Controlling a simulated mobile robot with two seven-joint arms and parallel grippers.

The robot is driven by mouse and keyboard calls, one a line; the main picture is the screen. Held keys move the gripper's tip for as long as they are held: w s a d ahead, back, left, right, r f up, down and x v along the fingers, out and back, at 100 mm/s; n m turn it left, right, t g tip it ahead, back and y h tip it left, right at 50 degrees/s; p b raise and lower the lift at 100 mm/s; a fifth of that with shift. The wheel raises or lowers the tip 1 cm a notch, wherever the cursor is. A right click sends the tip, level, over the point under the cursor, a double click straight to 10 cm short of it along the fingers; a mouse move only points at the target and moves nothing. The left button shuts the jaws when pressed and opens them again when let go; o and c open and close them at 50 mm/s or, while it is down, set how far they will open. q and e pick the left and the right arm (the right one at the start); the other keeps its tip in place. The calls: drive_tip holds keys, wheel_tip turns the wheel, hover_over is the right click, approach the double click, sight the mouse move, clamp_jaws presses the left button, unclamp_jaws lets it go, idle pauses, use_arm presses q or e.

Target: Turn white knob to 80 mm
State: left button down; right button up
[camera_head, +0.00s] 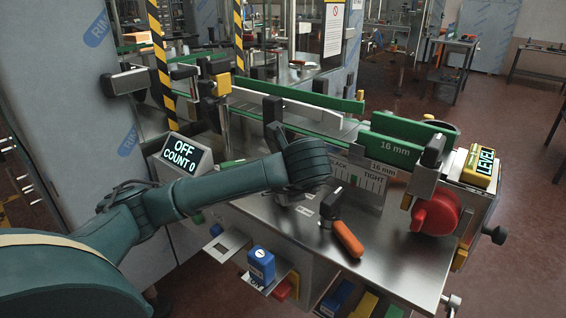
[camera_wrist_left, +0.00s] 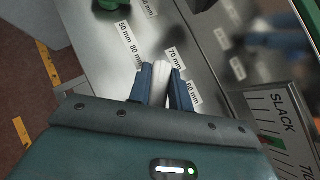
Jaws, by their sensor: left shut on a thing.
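My left gripper (camera_wrist_left: 162,80) is shut on the white knob (camera_wrist_left: 160,84), a narrow white bar between its two blue-grey fingers. In the wrist view the bar's far end points between the printed 80 mm label (camera_wrist_left: 137,55) on its left and the 70 mm label (camera_wrist_left: 174,58) on its right. A 60 mm label (camera_wrist_left: 194,93) is to the right of the fingers. The knob's near part is hidden by the gripper. In the head view my left gripper (camera_head: 290,194) reaches down to the steel tabletop, and its hand hides the knob. My right gripper is not in view.
An orange-handled lever (camera_head: 347,239) is just right of the gripper. A SLACK–TIGHT gauge (camera_head: 357,187) stands behind it. A red knob (camera_head: 436,211) is at the right. A display reading OFF, COUNT 0 (camera_head: 187,156) is left of my arm. Green 16 mm rails (camera_head: 400,127) run behind.

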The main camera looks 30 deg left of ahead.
use_arm(q)
drive_tip(key=r+n+g+y+p, duration=0.1)
drive_tip(key=n+g+p, duration=0.1)
drive_tip(key=p, duration=0.4)
drive_tip(key=shift+r+n, duration=0.15)
drive_tip(key=shift+n, duration=0.25)
drive_tip(key=n+p, duration=0.1)
drive_tip(key=p, duration=0.1)
drive_tip(key=n+g+p, duration=0.1)
drive_tip(key=p, duration=0.1)
drive_tip(key=shift+f+g+y, duration=0.25)
drive_tip(key=shift+g+y, duration=0.05)
drive_tip(key=shift+y, duration=0.1)
drive_tip(key=shift+f+n+g+p, duration=0.2)
drive_tip(key=shift+n+g+p, duration=0.2)
drive_tip(key=shift+n+p, duration=0.25)
drive_tip(key=shift+s+f+n+g, duration=0.15)
drive_tip(key=shift+n+g, duration=0.15)
drive_tip(key=shift+n, duration=0.15)
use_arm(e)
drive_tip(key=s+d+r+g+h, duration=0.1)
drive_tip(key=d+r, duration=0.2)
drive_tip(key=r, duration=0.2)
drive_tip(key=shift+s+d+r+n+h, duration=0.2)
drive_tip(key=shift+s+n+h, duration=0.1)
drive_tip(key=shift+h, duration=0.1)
use_arm(q)
drive_tip(key=shift+p, duration=0.3)
